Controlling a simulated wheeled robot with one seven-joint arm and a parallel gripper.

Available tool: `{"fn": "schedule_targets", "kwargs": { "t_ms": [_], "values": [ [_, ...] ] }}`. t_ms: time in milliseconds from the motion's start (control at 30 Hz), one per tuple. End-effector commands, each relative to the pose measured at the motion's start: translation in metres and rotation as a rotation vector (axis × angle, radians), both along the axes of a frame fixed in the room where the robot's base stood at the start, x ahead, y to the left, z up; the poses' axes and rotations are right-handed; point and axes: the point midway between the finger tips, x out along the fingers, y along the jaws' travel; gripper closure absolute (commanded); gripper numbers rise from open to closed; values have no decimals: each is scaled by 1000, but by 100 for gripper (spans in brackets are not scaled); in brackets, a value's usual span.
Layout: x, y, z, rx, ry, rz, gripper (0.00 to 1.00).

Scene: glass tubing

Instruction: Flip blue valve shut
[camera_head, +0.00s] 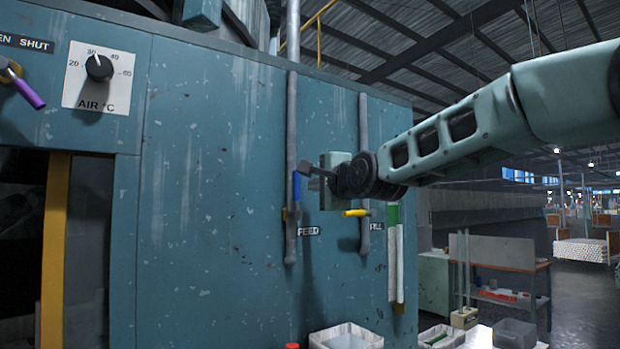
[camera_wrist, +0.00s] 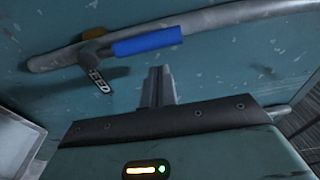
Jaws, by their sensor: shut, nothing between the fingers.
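The blue valve (camera_head: 297,187) is a lever on the left grey pipe, above the FEED label. Its blue handle points up from its pivot, roughly in line with the pipe. In the wrist view the blue handle (camera_wrist: 148,40) lies nearly along the pipe, just beyond my fingertips. My gripper (camera_head: 312,172) is shut and empty, to the right of the handle's upper end. In the wrist view the closed fingers (camera_wrist: 157,74) point toward the handle, with a small gap showing between them in the picture. I cannot tell the exact depth between them.
The left pipe (camera_head: 292,110) runs up the teal panel (camera_head: 215,180). A yellow lever (camera_head: 356,212) sits crosswise on the right pipe (camera_head: 364,140), just below my gripper. A purple lever (camera_head: 25,88) and an air dial (camera_head: 98,68) are far left. A white bin (camera_head: 345,338) stands below.

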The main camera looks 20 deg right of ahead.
Motion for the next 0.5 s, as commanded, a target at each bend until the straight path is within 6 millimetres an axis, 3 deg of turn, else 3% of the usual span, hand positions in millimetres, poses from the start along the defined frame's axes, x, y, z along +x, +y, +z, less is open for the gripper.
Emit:
{"fn": "schedule_targets", "kwargs": {
  "t_ms": [200,500],
  "values": [
    [-8,15,2,0,3,2,100],
    [-11,18,-2,-1,2,-2,100]
  ]
}}
